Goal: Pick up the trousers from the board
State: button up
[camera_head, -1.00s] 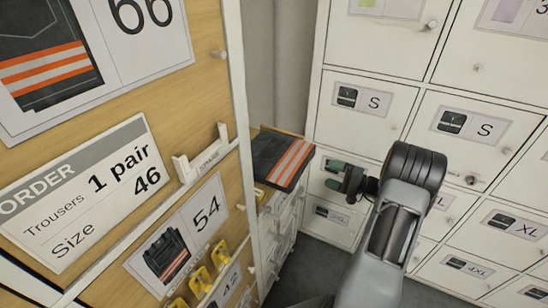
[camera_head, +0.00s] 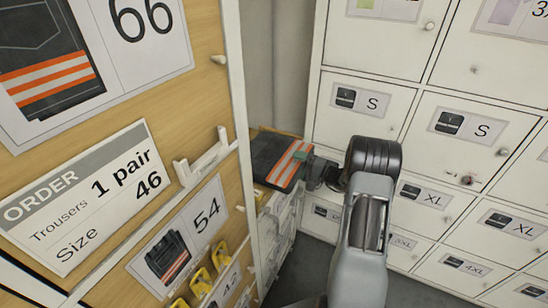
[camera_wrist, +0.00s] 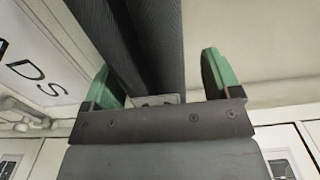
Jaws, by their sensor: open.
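The trousers (camera_head: 272,155) are a dark folded pack with orange and silver stripes. They lie on a wood-coloured board (camera_head: 292,133) on a low white unit, centre of the head view. My gripper (camera_head: 305,160) is at their right edge. In the wrist view its two green fingertips (camera_wrist: 158,80) stand apart, with a dark ribbed strip, apparently the trousers (camera_wrist: 145,45), running between them. There seem to be gaps on both sides, so the jaws are open around it. Contact cannot be told. The far fingertip is hidden in the head view.
A wooden panel with an order card (camera_head: 85,197) for one pair of trousers, size 46, stands close on the left. White lockers (camera_head: 370,105) with size labels fill the back and right. Yellow items (camera_head: 200,282) hang low on the panel. Grey floor shows below.

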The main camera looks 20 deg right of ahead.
jog(key=shift+w+a, duration=0.25)
jog(key=shift+w, duration=0.05)
jog(key=c, duration=1.4)
